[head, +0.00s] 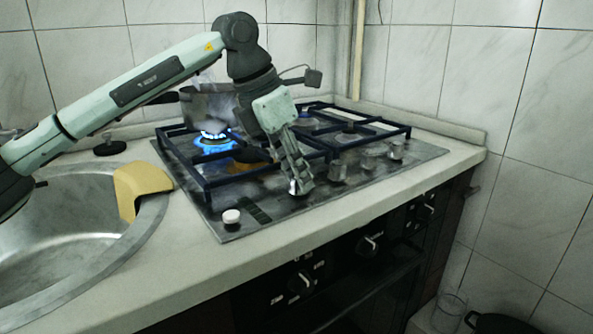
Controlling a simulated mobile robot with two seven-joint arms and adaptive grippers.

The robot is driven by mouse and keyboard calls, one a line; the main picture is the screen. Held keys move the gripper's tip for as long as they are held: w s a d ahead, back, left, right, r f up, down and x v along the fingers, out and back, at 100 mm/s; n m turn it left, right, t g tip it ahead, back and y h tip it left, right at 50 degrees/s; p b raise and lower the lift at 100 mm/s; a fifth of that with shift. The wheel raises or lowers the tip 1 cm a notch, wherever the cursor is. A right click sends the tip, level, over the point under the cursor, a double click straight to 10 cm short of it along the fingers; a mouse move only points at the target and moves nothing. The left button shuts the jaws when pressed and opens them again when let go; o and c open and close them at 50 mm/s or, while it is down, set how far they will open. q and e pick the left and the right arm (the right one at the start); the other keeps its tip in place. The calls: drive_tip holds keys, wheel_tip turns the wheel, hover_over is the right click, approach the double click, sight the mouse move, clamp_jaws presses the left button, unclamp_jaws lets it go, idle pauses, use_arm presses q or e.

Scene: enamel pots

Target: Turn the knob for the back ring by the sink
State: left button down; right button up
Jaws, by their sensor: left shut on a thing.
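The gas hob (360,185) is set in the worktop right of the sink (60,235). A grey pot (203,104) stands over the back ring by the sink, where a blue flame (212,141) burns. My left gripper (299,183) reaches down to the hob's front right area, its fingers shut on the metal knob (297,190) nearest the sink in the knob row. The fingers partly hide this knob, so its angle cannot be read. More knobs (338,171) stand in a row to its right. My right gripper is not in view.
Dark pan supports (205,187) rise over the hob beside my gripper. A white button (231,216) sits at the front left corner. A yellow cloth (140,185) hangs over the sink rim. Oven knobs (300,283) are below the worktop edge.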

use_arm(q)
drive_tip(key=shift+w+r+m+g+p, duration=0.15)
drive_tip(key=shift+m+g+p, duration=0.25)
drive_tip(key=shift+m, duration=0.5)
drive_tip(key=m+g+p, duration=0.1)
drive_tip(key=m, duration=0.2)
drive_tip(key=shift+h, duration=0.3)
drive_tip(key=shift+w+m+g+p, duration=0.1)
drive_tip(key=shift+m+g+p, duration=0.55)
drive_tip(key=shift+m, duration=0.85)
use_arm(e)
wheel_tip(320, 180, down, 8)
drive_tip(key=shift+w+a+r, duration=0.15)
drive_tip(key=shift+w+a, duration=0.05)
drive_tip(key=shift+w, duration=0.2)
use_arm(q)
drive_tip(key=c, duration=1.2)
unclamp_jaws()
drive_tip(key=shift+o, duration=0.2)
drive_tip(key=shift+a, duration=0.1)
drive_tip(key=v, duration=1.1)
drive_tip(key=shift+r, duration=0.4)
